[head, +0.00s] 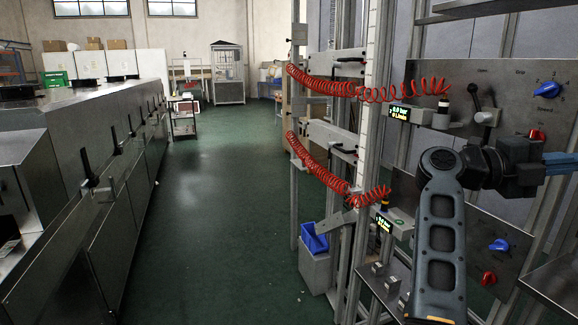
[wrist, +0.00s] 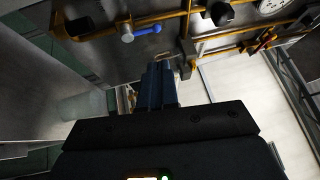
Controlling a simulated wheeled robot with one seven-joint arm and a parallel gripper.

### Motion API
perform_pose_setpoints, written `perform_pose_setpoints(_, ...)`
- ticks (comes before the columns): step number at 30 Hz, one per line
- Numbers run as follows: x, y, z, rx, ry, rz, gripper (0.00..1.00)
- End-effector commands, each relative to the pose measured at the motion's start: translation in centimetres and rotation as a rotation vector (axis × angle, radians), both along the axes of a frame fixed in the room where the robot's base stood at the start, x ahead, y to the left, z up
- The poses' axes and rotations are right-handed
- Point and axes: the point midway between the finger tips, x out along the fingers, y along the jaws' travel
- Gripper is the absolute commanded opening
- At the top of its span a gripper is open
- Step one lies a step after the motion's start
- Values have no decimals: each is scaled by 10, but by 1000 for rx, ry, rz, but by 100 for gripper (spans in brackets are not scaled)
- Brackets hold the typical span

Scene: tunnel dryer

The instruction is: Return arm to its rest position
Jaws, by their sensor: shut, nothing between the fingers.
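My arm (head: 440,235) shows at the right of the head view, bent at a dark joint in front of the grey control panels. My gripper (head: 563,160) points right there, with its blue fingers at the picture's edge. In the wrist view my gripper (wrist: 157,72) has its blue fingers together with nothing held between them. The fingers extend towards a metal surface with yellow pipes (wrist: 215,38). I cannot tell whether they touch anything.
A blue lever (wrist: 148,30) and a round gauge (wrist: 272,5) are near the pipes. The upper panel (head: 515,90) carries blue and red knobs. Red coiled hoses (head: 325,84) hang from the frame. A long metal machine (head: 90,150) stands left. The green aisle floor (head: 215,220) is clear.

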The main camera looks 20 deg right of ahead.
Motion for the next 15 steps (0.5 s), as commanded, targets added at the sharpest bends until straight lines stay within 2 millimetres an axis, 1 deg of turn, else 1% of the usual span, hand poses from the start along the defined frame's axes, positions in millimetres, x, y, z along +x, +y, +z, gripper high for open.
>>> perform_pose_setpoints(1,-7,4,-6,-59,49,13,0)
perform_pose_setpoints(3,-15,11,-10,-145,117,38,0)
perform_pose_setpoints(8,-29,32,-22,-328,274,116,0)
perform_pose_setpoints(15,-46,76,-48,-556,516,280,0)
